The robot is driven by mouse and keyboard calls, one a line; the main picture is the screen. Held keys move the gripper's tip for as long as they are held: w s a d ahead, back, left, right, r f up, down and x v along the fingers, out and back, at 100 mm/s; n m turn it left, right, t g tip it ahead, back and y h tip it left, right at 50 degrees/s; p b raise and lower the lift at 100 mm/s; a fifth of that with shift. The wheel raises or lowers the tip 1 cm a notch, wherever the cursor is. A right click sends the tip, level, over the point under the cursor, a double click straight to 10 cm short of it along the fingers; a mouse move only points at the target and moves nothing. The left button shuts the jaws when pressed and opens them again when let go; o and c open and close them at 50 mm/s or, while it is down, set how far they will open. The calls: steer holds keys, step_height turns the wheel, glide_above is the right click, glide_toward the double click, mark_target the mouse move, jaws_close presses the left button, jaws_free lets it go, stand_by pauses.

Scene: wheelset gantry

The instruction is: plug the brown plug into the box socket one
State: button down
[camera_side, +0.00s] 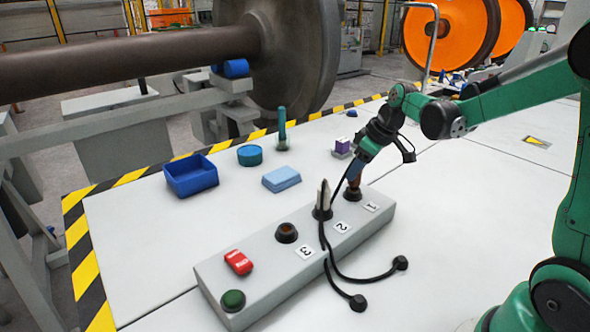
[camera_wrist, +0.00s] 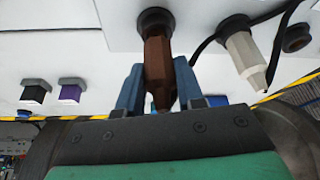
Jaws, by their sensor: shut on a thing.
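The grey socket box (camera_side: 262,287) lies on the table with sockets labelled 1, 2 and 3. My gripper (camera_side: 356,173) is above socket one (camera_side: 352,196), at the box's far right end. In the wrist view its blue fingers (camera_wrist: 158,78) are shut on the brown plug (camera_wrist: 157,56), one on each side. The brown plug (camera_side: 354,186) points down, and its front end meets the dark ring of socket one (camera_wrist: 156,18). How deep it sits is hidden. A whitish plug (camera_side: 323,197) stands in socket two and also shows in the wrist view (camera_wrist: 246,58).
Socket three (camera_side: 287,233) is empty. A red switch (camera_side: 238,262) and green button (camera_side: 233,299) are on the box. Black cables (camera_side: 345,279) loop onto the table in front. A blue bin (camera_side: 190,176), light-blue block (camera_side: 281,179) and purple block (camera_side: 342,146) stand behind.

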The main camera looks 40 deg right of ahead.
steer(key=shift+f, duration=0.65)
steer(key=shift+c, duration=2.4)
jaws_free()
steer(key=shift+r, duration=0.1)
steer(key=shift+v, duration=2.75)
steer(key=s+a+m+t, duration=0.1)
steer(key=s+a, duration=0.2)
steer(key=a, duration=0.3)
steer(key=s+a+m+t+h, duration=0.1)
steer(key=s+a+m+t, duration=0.1)
steer(key=s+a, duration=0.2)
steer(key=a, duration=0.2)
steer(key=shift+s+a, duration=0.25)
steer(key=shift+a, duration=0.1)
